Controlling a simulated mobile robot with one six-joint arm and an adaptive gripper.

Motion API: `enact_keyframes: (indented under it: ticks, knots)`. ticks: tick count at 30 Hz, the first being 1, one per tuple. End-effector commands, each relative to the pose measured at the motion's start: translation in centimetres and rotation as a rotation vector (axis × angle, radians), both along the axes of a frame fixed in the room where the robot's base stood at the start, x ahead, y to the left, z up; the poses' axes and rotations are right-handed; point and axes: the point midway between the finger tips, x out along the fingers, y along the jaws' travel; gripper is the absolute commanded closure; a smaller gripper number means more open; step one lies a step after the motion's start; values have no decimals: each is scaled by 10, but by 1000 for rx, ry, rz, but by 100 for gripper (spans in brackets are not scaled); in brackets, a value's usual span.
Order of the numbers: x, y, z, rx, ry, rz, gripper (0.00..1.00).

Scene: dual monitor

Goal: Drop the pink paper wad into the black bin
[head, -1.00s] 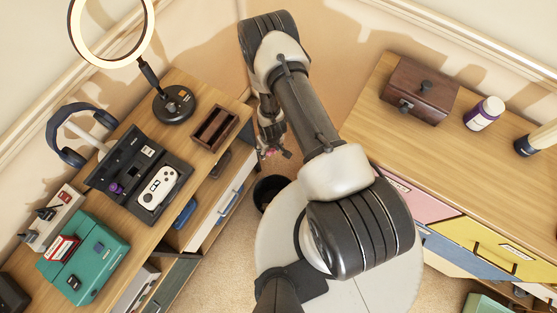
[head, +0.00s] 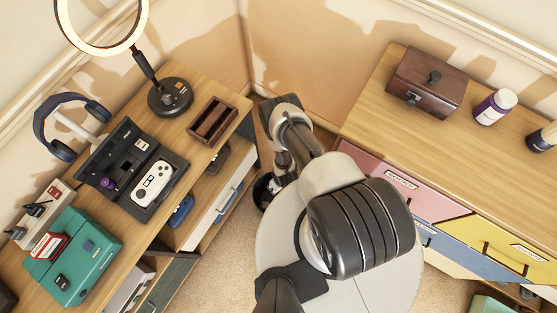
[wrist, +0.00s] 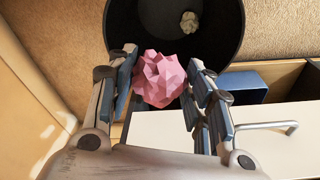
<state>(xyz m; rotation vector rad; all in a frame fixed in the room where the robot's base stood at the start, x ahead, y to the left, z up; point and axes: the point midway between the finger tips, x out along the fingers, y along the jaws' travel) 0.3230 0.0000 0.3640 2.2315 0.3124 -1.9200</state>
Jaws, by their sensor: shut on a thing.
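The pink paper wad (wrist: 160,80) is crumpled and faceted, and sits between the two fingers of my gripper (wrist: 160,88) in the wrist view. My gripper is shut on it. The black bin (wrist: 225,22) lies beyond the wad in the wrist view, its round opening partly behind the wad and fingers. A small pale crumpled wad (wrist: 189,22) shows inside the bin. In the head view the black bin (head: 262,190) is on the floor, mostly hidden by my arm, and the pink wad is hard to make out.
A wooden desk (head: 205,97) with a drawer (head: 228,196) stands to the left of the bin. A wooden cabinet (head: 380,118) with coloured drawers is on the right. The wrist view shows a white drawer front with a handle (wrist: 266,126) close to the fingers. Carpet (wrist: 60,25) surrounds the bin.

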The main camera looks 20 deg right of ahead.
Motion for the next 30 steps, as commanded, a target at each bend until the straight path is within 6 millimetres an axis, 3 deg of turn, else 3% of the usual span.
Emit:
enact_keyframes:
  ticks: [3, 9, 19, 20, 30]
  knots:
    - [0, 0, -20, 0, 0, 0, 61]
    - [0, 0, -39, 0, 1, 0, 61]
    - [0, 0, -40, 0, 0, 0, 61]
    - [0, 0, -40, 0, 0, 0, 51]
    - [0, 0, -40, 0, 1, 0, 30]
